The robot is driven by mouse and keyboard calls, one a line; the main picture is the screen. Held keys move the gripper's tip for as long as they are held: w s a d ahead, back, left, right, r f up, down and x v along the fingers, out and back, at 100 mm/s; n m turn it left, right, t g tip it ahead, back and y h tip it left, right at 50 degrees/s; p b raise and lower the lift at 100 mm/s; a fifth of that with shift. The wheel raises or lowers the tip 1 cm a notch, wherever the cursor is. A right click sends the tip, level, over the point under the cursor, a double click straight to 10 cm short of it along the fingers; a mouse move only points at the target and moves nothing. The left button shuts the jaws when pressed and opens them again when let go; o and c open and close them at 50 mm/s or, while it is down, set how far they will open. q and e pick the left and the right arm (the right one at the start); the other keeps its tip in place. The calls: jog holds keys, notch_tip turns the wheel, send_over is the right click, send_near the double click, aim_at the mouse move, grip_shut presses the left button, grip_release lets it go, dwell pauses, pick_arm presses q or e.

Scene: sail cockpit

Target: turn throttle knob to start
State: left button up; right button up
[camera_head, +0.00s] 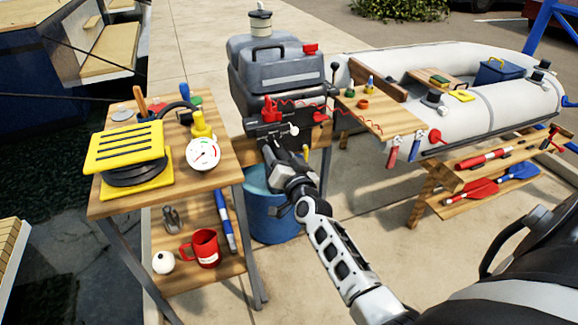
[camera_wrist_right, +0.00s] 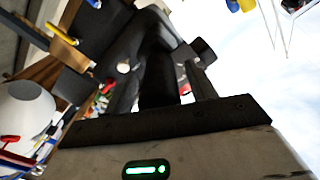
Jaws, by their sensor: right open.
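A grey outboard motor (camera_head: 270,65) stands at the back middle, with a dark control part (camera_head: 268,128) at its front. A small white round knob (camera_head: 294,131) sits on that front, and a red part (camera_head: 270,108) is above it. I cannot tell for sure which part is the throttle knob. My right gripper (camera_head: 283,152) is open, just below and left of the white knob. It looks close to the motor front, but contact is unclear. In the right wrist view the dark fingers (camera_wrist_right: 178,70) show beside a pale round knob (camera_wrist_right: 123,68). My left gripper is out of view.
A wooden stand (camera_head: 225,165) with a yellow-and-black pump (camera_head: 128,150) and a white gauge (camera_head: 203,153) is on the left. A blue bucket (camera_head: 272,215) is below the motor. A white inflatable boat (camera_head: 460,60) and a low bench (camera_head: 470,200) are on the right.

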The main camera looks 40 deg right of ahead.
jog(key=v, duration=1.5)
jog(key=shift+s, duration=0.3)
